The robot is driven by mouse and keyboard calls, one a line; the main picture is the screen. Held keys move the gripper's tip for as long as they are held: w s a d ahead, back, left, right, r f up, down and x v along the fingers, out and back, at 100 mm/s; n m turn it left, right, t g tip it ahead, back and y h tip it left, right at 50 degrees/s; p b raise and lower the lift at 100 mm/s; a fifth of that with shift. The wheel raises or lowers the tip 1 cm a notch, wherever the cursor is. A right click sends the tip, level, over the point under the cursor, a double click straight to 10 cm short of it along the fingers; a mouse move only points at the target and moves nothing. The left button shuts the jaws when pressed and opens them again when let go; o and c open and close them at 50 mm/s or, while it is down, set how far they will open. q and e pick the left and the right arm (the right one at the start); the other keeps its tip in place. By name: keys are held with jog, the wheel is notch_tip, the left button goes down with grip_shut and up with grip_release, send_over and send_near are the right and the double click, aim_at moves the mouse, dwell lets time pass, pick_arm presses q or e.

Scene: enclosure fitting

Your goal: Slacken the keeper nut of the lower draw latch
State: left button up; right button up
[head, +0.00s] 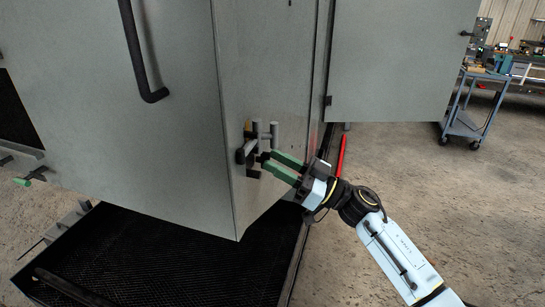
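The draw latch (244,152) is a small dark and grey fitting low on the cabinet's narrow side, near the corner edge. A short grey post (274,133) stands up beside it, with a brownish plate behind. My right gripper (267,160) reaches in from the right with two green fingers. The fingertips are at the latch's right side, around or just in front of a small dark piece. A gap shows between the fingers, but contact is too small to make out. I cannot pick out the keeper nut. My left gripper is not recognisable in view.
The grey cabinet (120,110) fills the left, with a black bar handle (140,62). An open door panel (395,60) hangs at upper right. A black mesh tray (170,260) lies below. A blue cart (470,105) stands far right.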

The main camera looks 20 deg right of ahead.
jog(key=shift+x, duration=0.9)
jog(key=shift+c, duration=0.2)
grip_shut()
